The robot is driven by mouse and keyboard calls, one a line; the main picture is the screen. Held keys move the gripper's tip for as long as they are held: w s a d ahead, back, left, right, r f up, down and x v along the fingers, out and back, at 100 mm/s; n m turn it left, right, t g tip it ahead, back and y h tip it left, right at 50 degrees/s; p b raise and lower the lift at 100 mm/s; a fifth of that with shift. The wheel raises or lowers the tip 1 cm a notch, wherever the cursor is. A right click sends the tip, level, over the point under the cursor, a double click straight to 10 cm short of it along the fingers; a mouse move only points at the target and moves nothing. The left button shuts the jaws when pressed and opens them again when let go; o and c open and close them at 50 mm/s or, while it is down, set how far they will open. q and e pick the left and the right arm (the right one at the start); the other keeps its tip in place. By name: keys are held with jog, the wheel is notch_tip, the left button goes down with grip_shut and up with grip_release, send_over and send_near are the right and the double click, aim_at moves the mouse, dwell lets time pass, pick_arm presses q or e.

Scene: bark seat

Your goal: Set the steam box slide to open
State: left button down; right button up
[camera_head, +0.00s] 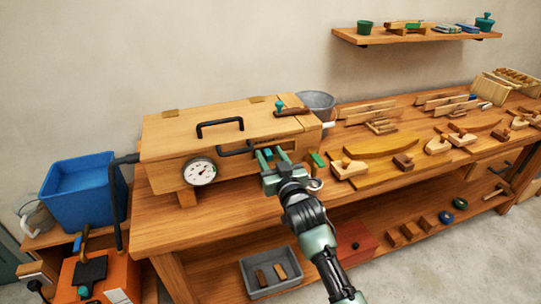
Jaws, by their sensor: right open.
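The steam box (166,138) is a long wooden box on the left of the bench, with a black handle on its lid and a round dial gauge (199,172) on its front. A dark handle (236,150) also shows on the front. A small teal knob (280,105) stands on the lid near the right end. My right gripper (272,156) is open, with its green fingers close to the front of the box near its right part. It hides part of the front there, and I cannot tell whether it touches the slide. My left gripper is out of view.
The wooden workbench (237,205) carries several planes and wooden pieces to the right. A grey bucket (318,101) stands behind the box. A blue tub (82,192) and an orange unit (98,278) are at left. A grey tray (269,291) sits below.

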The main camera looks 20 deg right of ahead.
grip_shut()
jog(key=shift+f, duration=0.1)
dwell(1.2)
